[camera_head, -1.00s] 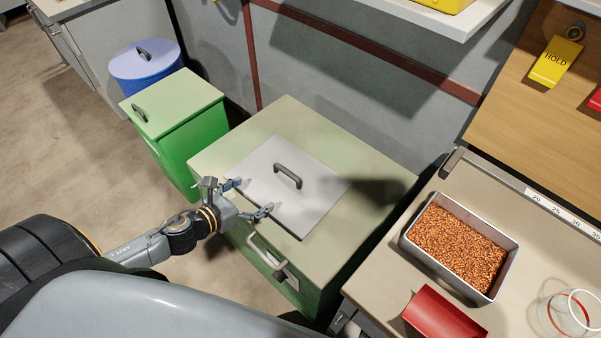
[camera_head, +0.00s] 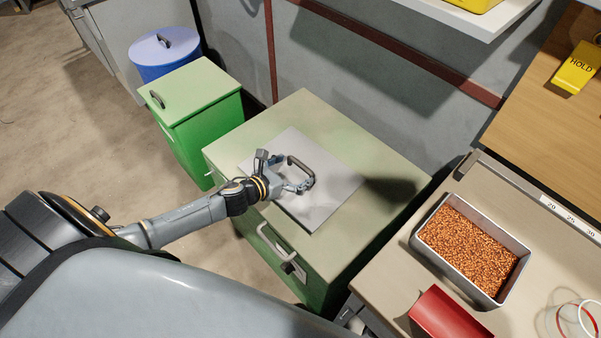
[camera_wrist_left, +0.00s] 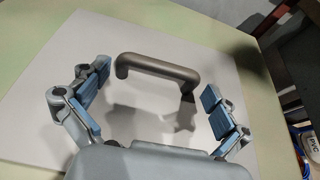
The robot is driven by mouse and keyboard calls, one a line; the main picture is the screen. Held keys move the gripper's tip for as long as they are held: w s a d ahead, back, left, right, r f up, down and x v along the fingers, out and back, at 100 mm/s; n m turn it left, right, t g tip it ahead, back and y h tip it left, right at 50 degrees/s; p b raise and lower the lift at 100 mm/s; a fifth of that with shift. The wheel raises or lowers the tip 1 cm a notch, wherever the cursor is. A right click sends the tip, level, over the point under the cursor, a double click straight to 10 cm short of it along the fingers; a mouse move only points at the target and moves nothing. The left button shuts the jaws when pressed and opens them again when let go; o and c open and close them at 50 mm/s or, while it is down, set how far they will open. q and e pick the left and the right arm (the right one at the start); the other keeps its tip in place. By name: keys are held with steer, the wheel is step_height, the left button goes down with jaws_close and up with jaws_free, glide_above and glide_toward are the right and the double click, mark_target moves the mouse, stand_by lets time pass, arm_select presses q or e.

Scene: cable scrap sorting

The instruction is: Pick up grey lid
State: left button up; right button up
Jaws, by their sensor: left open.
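The grey lid (camera_head: 330,185) is a flat square plate with a dark grey bar handle (camera_head: 302,168), lying on top of the green cabinet (camera_head: 300,108). My left gripper (camera_head: 293,175) is open over the lid, with its fingertips close to the handle. In the left wrist view, the handle (camera_wrist_left: 158,68) lies between and just ahead of the two blue-padded fingers (camera_wrist_left: 160,95), and it looks free of both. The lid (camera_wrist_left: 75,60) fills most of that view. My right gripper is not in view.
A green bin (camera_head: 203,118) and a blue lidded bin (camera_head: 163,55) stand left of the cabinet. At right, a bench holds a metal tray of copper granules (camera_head: 468,248) and a red object (camera_head: 445,312). A wall (camera_head: 350,75) stands behind the cabinet.

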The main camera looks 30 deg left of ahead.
arm_select(q)
steer(key=x, duration=0.2)
steer(key=shift+w+d+f, duration=0.1)
steer(key=shift+w+f, duration=0.05)
steer(key=shift+w, duration=0.2)
steer(key=c, duration=1.1)
